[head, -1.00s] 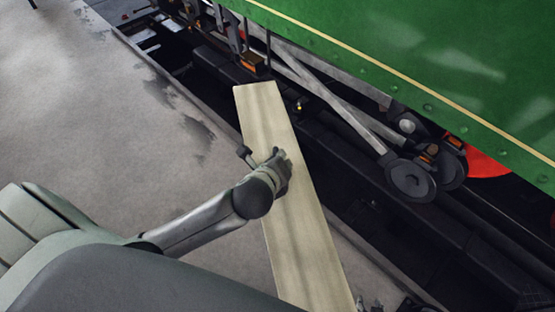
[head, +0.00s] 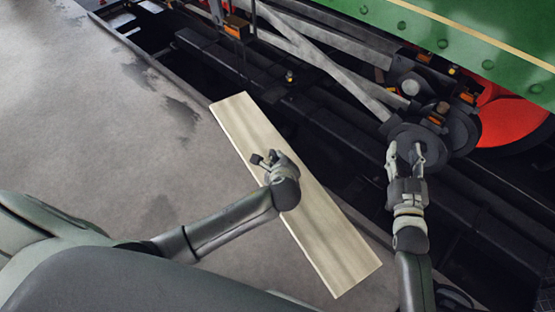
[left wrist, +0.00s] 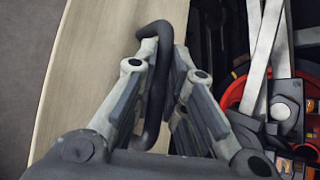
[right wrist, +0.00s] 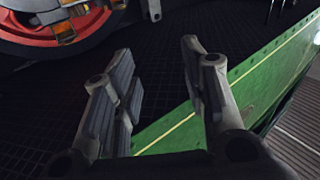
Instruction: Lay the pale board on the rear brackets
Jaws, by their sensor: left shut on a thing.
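The pale board (head: 325,245) is long and flat, slanting from upper left to lower right in the head view. My left gripper (head: 272,164) is over its middle. In the left wrist view, the left gripper's fingers (left wrist: 162,72) are closed around a dark bent handle (left wrist: 153,120) on the board (left wrist: 95,60). The board appears to be held over the platform edge; its height is unclear. My right gripper (head: 405,152) is in front of the dark wheels, with its fingers apart and empty in the right wrist view (right wrist: 158,85). I cannot tell which fittings are the rear brackets.
The grey platform (head: 100,120) is clear on the left. A dark gap with beams (head: 330,130) runs between it and the green tram side (head: 440,30). Pale crossed rods (head: 320,60), a dark wheel (head: 415,140), a red wheel (head: 510,120) and an orange-marked block (head: 237,27) lie beyond.

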